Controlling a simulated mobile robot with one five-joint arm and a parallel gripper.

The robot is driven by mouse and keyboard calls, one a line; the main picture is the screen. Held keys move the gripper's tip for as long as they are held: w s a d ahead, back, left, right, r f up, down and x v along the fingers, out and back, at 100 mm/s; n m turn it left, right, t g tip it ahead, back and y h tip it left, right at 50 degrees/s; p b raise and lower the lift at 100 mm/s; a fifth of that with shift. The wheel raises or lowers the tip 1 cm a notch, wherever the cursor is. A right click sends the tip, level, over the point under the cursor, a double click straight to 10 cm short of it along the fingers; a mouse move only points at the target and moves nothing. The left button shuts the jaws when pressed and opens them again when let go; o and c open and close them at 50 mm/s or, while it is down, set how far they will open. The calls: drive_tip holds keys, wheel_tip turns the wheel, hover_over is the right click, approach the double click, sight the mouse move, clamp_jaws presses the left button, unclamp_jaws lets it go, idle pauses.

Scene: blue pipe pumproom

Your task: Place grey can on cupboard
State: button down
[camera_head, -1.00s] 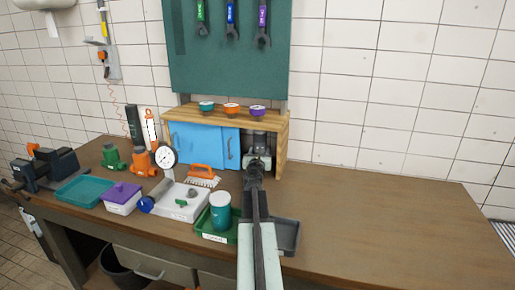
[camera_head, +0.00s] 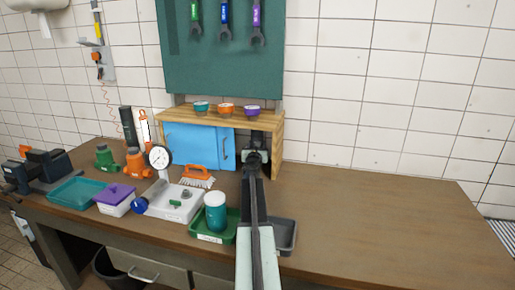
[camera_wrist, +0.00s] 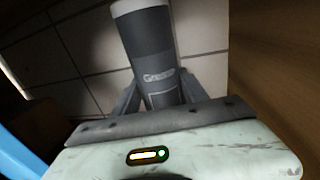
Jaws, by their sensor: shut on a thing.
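The cupboard (camera_head: 278,150) is a wooden unit at the back of the workbench, with blue doors (camera_head: 190,146) on its left part and an open bay at its right end. My gripper (camera_head: 256,150) is at this open bay and hides most of it. In the wrist view the grey can (camera_wrist: 153,52), dark grey with a pale end and a printed label, is between my gripper's fingers (camera_wrist: 160,92), which are shut on it. Wood stands close on the right of the can, and a blue edge shows at lower left.
Three small bowls, teal (camera_head: 202,106), orange (camera_head: 226,109) and purple (camera_head: 252,111), stand on the cupboard top. A teal jar with a white lid (camera_head: 215,212) and a dark grey tray (camera_head: 284,236) lie near my arm. The bench (camera_head: 380,215) is clear on the right.

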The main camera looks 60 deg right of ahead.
drive_tip(key=shift+f, duration=0.15)
drive_tip(key=c, duration=0.6)
unclamp_jaws()
drive_tip(key=shift+r, duration=0.35)
drive_tip(key=v, duration=1.2)
drive_tip(key=shift+f, duration=0.15)
